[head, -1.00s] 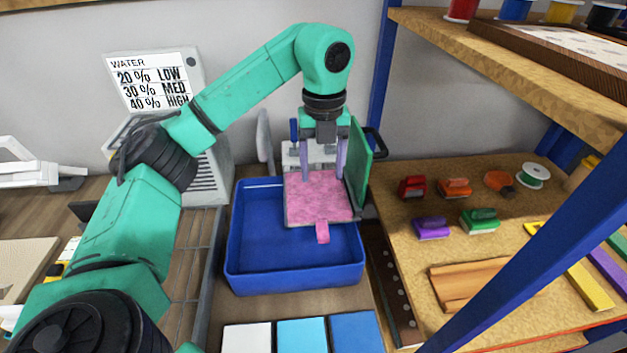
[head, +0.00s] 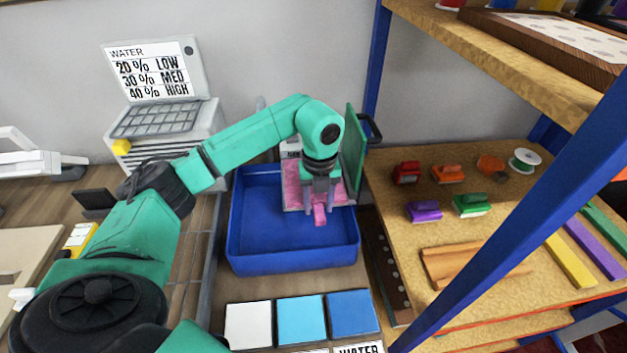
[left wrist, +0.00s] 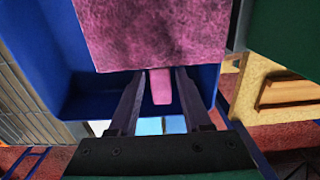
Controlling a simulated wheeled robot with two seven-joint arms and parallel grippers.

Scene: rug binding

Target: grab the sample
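The sample is a pink, fuzzy square (head: 293,193) with a small pink tab (head: 320,215) on its near edge. It sits at the far right of the blue bin (head: 265,254), partly hidden by my arm. My left gripper (head: 320,200) points down at the tab. In the left wrist view, the sample (left wrist: 150,35) fills the top and the tab (left wrist: 160,88) lies between the two spread fingers of my left gripper (left wrist: 159,76), with a gap on each side. My right gripper is not in view.
A green upright panel (head: 354,150) with a dark handle stands close at the bin's right. A wooden shelf (head: 390,215) with coloured blocks and a blue post (head: 500,205) are further right. White and blue tiles (head: 300,320) lie in front of the bin.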

